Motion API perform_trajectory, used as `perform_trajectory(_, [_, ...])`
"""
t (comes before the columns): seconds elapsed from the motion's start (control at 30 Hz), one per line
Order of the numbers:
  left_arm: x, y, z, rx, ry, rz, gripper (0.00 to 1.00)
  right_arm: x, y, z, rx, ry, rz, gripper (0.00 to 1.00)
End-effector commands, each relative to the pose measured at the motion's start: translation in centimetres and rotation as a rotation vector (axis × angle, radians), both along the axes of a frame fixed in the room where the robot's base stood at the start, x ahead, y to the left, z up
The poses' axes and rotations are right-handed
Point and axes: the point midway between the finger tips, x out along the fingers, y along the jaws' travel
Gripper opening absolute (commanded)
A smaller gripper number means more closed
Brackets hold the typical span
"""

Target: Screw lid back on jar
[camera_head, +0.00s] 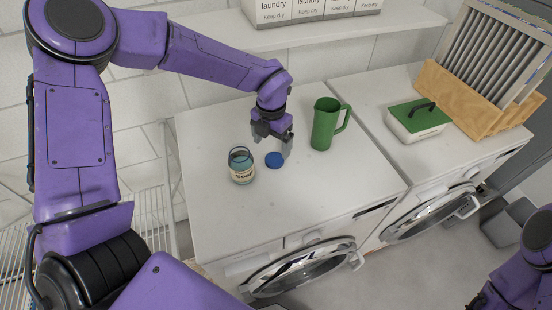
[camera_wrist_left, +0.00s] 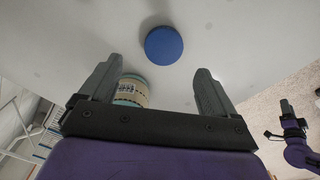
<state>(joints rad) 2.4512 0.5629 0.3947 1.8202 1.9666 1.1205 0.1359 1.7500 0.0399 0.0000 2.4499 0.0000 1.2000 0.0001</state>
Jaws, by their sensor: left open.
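The glass jar (camera_head: 241,168) with a paper label and blue-green contents stands upright and uncovered on the white washer top. The round blue lid (camera_head: 274,160) lies flat on the same top, just right of the jar and apart from it. My left gripper (camera_head: 273,146) is open and empty, pointing down close behind the lid. In the left wrist view, the lid (camera_wrist_left: 164,46) shows ahead of and between the spread fingers (camera_wrist_left: 160,82). The jar (camera_wrist_left: 132,90) is partly hidden behind the left finger and palm there. My right arm's dark end (camera_wrist_left: 289,118) shows small at the right edge.
A green pitcher (camera_head: 324,124) stands right of my left gripper. Farther right are a white box with a green lid (camera_head: 418,118) and a wooden crate (camera_head: 468,98) holding filter panels. A shelf (camera_head: 300,36) with laundry boxes hangs behind. The washer top's front is clear.

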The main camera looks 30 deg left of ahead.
Motion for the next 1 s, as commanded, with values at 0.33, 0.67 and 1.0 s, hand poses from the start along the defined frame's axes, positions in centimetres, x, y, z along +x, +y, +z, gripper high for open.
perform_trajectory(0.33, [0.0, 0.0, -0.7, 0.000, -0.001, -0.001, 0.90, 0.0, 0.0, 0.1, 0.000, 0.000, 0.000, 0.44])
perform_trajectory(0.67, [0.4, -0.5, -4.9, 0.001, 0.003, 0.000, 0.90, 0.0, 0.0, 1.9, 0.000, 0.000, 0.000, 0.44])
perform_trajectory(1.0, [0.5, -0.5, -5.9, 0.000, -0.001, -0.001, 0.90, 0.0, 0.0, 1.9, 0.000, 0.000, 0.000, 0.44])
